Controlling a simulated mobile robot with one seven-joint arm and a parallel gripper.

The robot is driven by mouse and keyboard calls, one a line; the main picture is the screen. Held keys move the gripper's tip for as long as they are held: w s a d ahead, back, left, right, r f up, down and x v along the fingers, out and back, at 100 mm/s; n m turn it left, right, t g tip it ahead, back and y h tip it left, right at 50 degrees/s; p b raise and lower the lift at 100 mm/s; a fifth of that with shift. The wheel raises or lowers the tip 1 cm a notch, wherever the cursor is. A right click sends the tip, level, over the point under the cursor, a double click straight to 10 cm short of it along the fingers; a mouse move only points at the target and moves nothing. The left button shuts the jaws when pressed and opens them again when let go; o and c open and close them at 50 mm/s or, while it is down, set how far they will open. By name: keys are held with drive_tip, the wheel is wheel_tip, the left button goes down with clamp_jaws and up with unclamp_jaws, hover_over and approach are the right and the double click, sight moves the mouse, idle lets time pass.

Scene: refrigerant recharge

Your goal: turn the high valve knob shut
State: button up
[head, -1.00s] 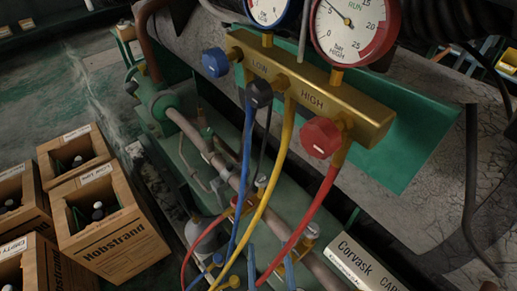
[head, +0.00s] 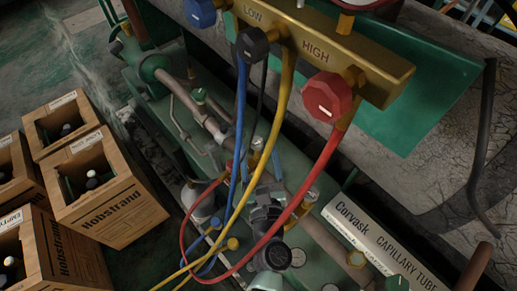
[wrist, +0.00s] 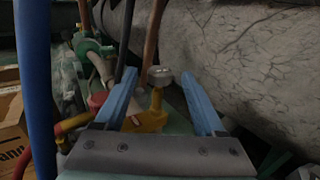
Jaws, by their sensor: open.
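The high valve knob (head: 327,97) is a red faceted knob with a white mark. It sits on the right end of the brass manifold (head: 372,75), beside the word HIGH. A red hose (head: 312,185) runs down from that end. My gripper (wrist: 160,78) has two blue fingers spread apart in the wrist view, with nothing held between them. A grey round cap on a brass fitting (wrist: 158,100) shows beyond the gap. In the head view my gripper is below and left of the red knob, apart from it. I cannot make out the high knob in the wrist view.
The blue low knob (head: 200,12) and a black knob (head: 252,44) are on the same manifold. Blue and yellow hoses (head: 262,195) hang close to my gripper. Cardboard boxes (head: 105,195) with bottles stand at left. A Corvask capillary tube box (head: 375,240) lies lower right.

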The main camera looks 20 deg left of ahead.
drive_tip(key=shift+w+a, duration=0.25)
drive_tip(key=shift+w, duration=0.3)
clamp_jaws()
